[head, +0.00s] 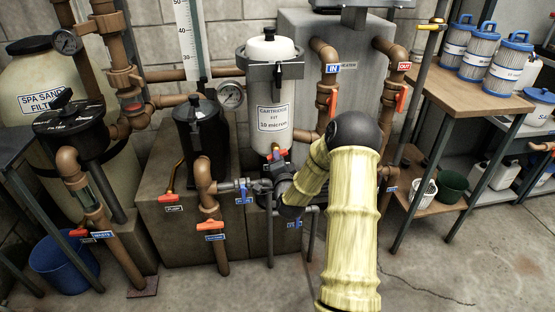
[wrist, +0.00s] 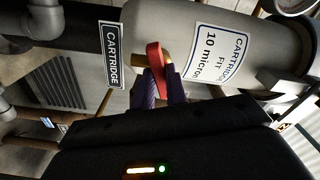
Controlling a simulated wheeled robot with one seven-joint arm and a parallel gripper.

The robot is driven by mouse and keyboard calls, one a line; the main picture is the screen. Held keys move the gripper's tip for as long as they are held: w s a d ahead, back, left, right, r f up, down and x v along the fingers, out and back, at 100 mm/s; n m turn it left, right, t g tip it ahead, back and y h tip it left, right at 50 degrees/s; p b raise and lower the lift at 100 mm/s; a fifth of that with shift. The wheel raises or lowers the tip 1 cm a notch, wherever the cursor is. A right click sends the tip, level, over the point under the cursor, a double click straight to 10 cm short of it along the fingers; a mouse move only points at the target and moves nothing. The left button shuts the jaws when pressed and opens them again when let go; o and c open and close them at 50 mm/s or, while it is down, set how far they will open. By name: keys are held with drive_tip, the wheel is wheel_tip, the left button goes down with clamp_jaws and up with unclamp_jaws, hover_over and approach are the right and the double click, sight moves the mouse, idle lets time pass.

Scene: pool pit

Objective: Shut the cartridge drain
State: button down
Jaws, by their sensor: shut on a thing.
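In the wrist view the red handle (wrist: 154,57) stands between my purple fingers (wrist: 160,90), beside a brass part (wrist: 167,60) and a "CARTRIDGE" plate (wrist: 111,54). The fingers are shut on the handle. Its lower end and the valve body are mostly hidden by the fingers and my wrist.
A brown pipe with a blue "IN" tag (head: 332,68) and a red-handled valve rises right of the housing. A black pump pot (head: 197,135) stands left. A wooden bench (head: 455,92) with filter cartridges is at right. The concrete floor (head: 440,260) in front is clear.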

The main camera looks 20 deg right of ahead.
drive_tip(key=m, duration=0.5)
drive_tip(key=c, duration=1.3)
unclamp_jaws()
drive_tip(key=shift+s, duration=0.1)
drive_tip(key=shift+v, duration=3.4)
